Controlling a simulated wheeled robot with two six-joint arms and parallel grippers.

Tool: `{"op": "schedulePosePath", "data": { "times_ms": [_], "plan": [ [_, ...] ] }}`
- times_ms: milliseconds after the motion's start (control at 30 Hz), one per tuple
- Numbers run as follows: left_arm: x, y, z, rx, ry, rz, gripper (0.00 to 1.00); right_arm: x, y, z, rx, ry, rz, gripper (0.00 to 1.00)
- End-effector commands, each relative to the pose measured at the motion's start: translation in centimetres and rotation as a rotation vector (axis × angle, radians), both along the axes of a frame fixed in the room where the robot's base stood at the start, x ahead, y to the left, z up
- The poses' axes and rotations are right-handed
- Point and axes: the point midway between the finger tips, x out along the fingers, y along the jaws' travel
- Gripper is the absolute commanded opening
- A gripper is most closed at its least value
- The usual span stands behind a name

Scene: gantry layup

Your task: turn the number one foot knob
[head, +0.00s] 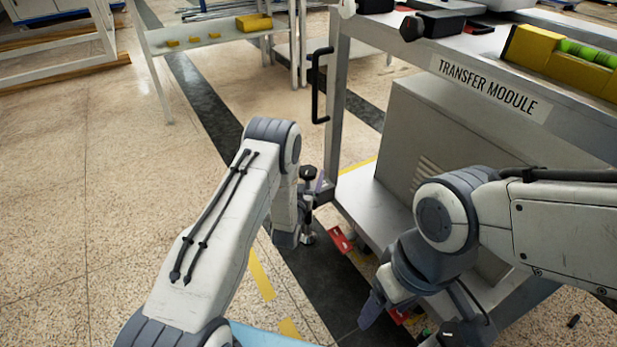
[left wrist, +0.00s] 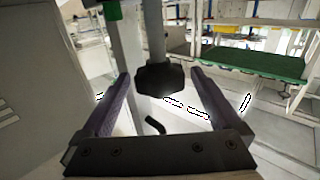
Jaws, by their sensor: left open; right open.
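A black foot knob (head: 308,172) sits on a metal shaft beside the near corner leg of the transfer module (head: 490,90); no number is readable on it. In the left wrist view the dark knob (left wrist: 160,78) shows between my left fingertips, with a gap on each side. My left gripper (head: 318,190) is open and low beside the module's corner, partly hidden by its own arm. My right gripper (head: 385,308) is low in front of the module's lower shelf, partly cut off from sight by its wrist; it is open, and nothing shows in it.
A black handle (head: 320,86) stands out from the module's upright above my left gripper. A red piece (head: 340,240) is by the lower shelf's edge. A grey cabinet (head: 440,160) fills the shelf. Open floor (head: 90,200) lies to the left.

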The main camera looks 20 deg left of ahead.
Motion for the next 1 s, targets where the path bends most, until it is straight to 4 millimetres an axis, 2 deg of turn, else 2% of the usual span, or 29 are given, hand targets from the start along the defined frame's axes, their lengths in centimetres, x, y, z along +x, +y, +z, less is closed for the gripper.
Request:
{"op": "schedulePosePath", "data": {
  "times_ms": [133,433,567,600,667,1000],
  "plan": [
    [1.1,0.04,-0.05,0.0,-0.001,0.0,0.97,-0.01,0.0,-0.6,0.0,0.0,0.0,0.68],
    [1.29,0.05,0.04,0.0,0.001,0.0,0.97,0.0,0.0,-0.57,0.0,0.0,0.0,0.68],
    [1.28,0.04,0.03,0.0,0.001,0.0,0.47,-0.01,0.0,-0.57,0.0,0.0,0.0,0.68],
    [1.28,0.04,0.03,0.0,0.001,0.0,0.32,0.0,0.0,-0.57,0.0,0.0,0.0,0.68],
    [1.27,0.04,0.03,0.0,0.001,0.0,0.11,-0.01,0.0,-0.57,0.0,0.0,0.0,0.68],
    [1.25,0.12,0.08,0.0,0.002,-0.061,0.12,0.0,0.0,-0.2,0.0,0.0,0.0,0.68]
  ]
}}
